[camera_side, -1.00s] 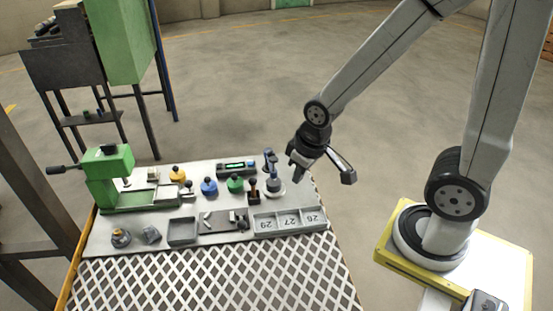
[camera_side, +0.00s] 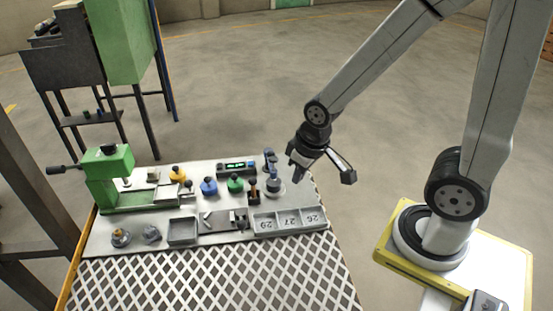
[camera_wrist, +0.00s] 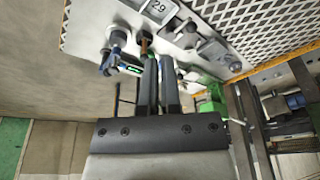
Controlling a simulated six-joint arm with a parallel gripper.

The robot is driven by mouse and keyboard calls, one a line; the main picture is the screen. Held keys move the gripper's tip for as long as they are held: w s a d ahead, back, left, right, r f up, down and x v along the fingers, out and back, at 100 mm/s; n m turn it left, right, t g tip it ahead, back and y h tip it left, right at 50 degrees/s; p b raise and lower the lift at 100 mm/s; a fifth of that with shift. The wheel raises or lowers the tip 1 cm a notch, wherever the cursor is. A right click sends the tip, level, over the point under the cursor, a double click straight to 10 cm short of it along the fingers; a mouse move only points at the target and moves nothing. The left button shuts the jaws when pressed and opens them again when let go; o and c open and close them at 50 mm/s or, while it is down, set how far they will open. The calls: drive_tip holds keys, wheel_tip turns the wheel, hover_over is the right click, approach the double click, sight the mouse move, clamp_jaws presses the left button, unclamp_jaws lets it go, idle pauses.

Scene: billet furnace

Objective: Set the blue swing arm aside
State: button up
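The blue swing arm (camera_side: 270,160) stands upright at the right end of the bench, by a round pale base. In the wrist view the blue swing arm (camera_wrist: 118,38) shows at upper left, left of my fingers. My gripper (camera_side: 297,174) hangs in the air just to the right of the swing arm in the side view, apart from it. In the wrist view my gripper (camera_wrist: 160,62) has its two fingers close together with nothing visible between them.
A numbered tray (camera_side: 290,222) lies in front of the swing arm. Blue (camera_side: 208,187), green (camera_side: 235,184) and yellow (camera_side: 177,174) knobbed pieces and a small display box (camera_side: 237,168) stand to its left. A green press (camera_side: 108,175) is at the far left.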

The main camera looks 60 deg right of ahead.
drive_tip(key=o, duration=0.7)
drive_tip(key=shift+w+d, duration=0.1)
drive_tip(key=shift+w, duration=0.15)
drive_tip(key=shift+o, duration=0.7)
drive_tip(key=w+d+f+m+g+h, duration=0.1)
drive_tip(key=w+d, duration=0.4)
drive_tip(key=w, duration=0.6)
drive_tip(key=shift+d, duration=0.3)
drive_tip(key=m+g+h, duration=0.1)
drive_tip(key=g, duration=0.1)
hover_over(270, 151)
drive_tip(key=a, duration=0.1)
wheel_tip(270, 151, down, 5)
drive_tip(key=shift+w+a, duration=0.1)
drive_tip(key=shift+a, duration=0.1)
drive_tip(key=shift+f, duration=0.15)
drive_tip(key=shift+d+f, duration=0.25)
drive_tip(key=shift+f, duration=1)
drive_tip(key=shift+d+f, duration=0.2)
drive_tip(key=shift+f, duration=1)
drive_tip(key=shift+d+f, duration=0.25)
drive_tip(key=shift+f, duration=1)
clamp_jaws()
